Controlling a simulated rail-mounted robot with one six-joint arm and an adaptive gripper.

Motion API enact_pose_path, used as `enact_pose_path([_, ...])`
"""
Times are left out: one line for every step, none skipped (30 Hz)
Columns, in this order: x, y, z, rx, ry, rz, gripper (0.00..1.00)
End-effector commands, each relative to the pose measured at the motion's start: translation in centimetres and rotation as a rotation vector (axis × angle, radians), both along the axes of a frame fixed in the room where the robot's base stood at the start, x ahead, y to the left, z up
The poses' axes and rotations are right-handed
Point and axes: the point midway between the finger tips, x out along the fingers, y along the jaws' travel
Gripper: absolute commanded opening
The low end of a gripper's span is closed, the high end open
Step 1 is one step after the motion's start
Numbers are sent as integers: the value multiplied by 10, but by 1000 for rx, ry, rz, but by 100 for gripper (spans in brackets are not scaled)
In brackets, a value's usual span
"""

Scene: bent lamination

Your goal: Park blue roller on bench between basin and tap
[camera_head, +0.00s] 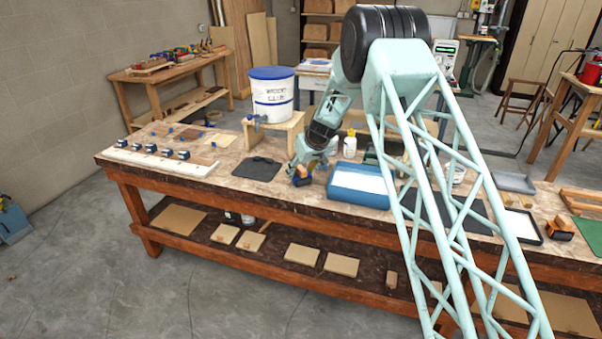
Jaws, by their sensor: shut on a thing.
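My gripper (300,179) points down low over the bench, just left of the blue basin (345,198) with its white inside. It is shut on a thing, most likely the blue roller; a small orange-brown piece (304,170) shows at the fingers. The roller's shape is too small and too covered to make out, and I cannot tell whether it touches the bench. The tap (257,123) is on the front of the white glue bucket (273,98), up and left of my gripper. The bucket stands on a wooden stand (290,133).
A dark mat (258,169) lies on the bench (215,186) left of my gripper. A white strip with several dark blue-topped items (150,149) is farther left. A white bottle (350,145) stands behind the basin. My arm hides part of the bench's right side.

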Motion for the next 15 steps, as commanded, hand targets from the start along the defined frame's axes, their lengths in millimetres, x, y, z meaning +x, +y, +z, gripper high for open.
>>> enact_pose_path([0,0,-2,-1,1,0,35])
enact_pose_path([0,0,-2,-1,1,0,35])
enact_pose_path([0,0,-3,-1,1,0,35])
enact_pose_path([0,0,-4,-1,1,0,35])
enact_pose_path([0,0,-4,-1,1,0,35])
enact_pose_path([-1,0,-5,0,2,1,35])
enact_pose_path([-1,0,-6,0,2,1,35])
enact_pose_path([-1,0,-6,0,2,1,35])
enact_pose_path([-1,0,-7,-1,3,1,35])
enact_pose_path([-1,0,-8,-1,3,1,35])
enact_pose_path([-1,0,-8,-1,3,1,33])
enact_pose_path([-1,0,-9,-1,4,1,31])
enact_pose_path([-1,-1,-10,-1,4,1,31])
enact_pose_path([-2,0,-11,-1,4,1,30])
enact_pose_path([-2,-1,-11,-2,5,1,30])
